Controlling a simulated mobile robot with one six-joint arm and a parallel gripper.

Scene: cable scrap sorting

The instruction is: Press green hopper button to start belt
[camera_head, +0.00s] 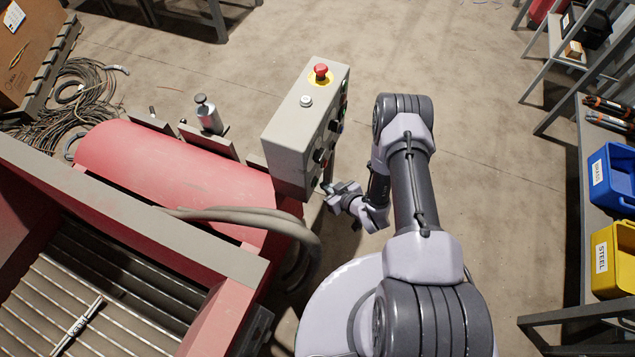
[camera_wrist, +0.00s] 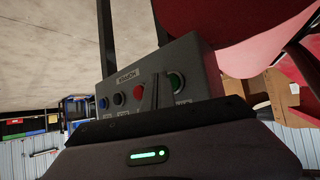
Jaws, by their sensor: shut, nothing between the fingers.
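The grey control box (camera_head: 290,135) stands at the end of the red machine, with its button face turned right. In the wrist view, the box (camera_wrist: 196,60) shows a green button (camera_wrist: 174,82) at the right of a row, beside a red button (camera_wrist: 139,92), then black and blue ones. A label on the box seems to read HOPPER. My gripper (camera_head: 330,189) is shut and empty, close to the near lower end of the button face. In the wrist view, its narrow fingers (camera_wrist: 153,92) appear between the red and green buttons. I cannot tell whether they touch anything.
A red emergency stop (camera_head: 320,72) and a pale button (camera_head: 306,101) sit on the box top. A thick grey hose (camera_head: 230,214) runs below it. The red hopper (camera_head: 70,215) is at left. Blue (camera_head: 608,175) and yellow (camera_head: 612,258) bins stand at right. Floor beyond the arm is clear.

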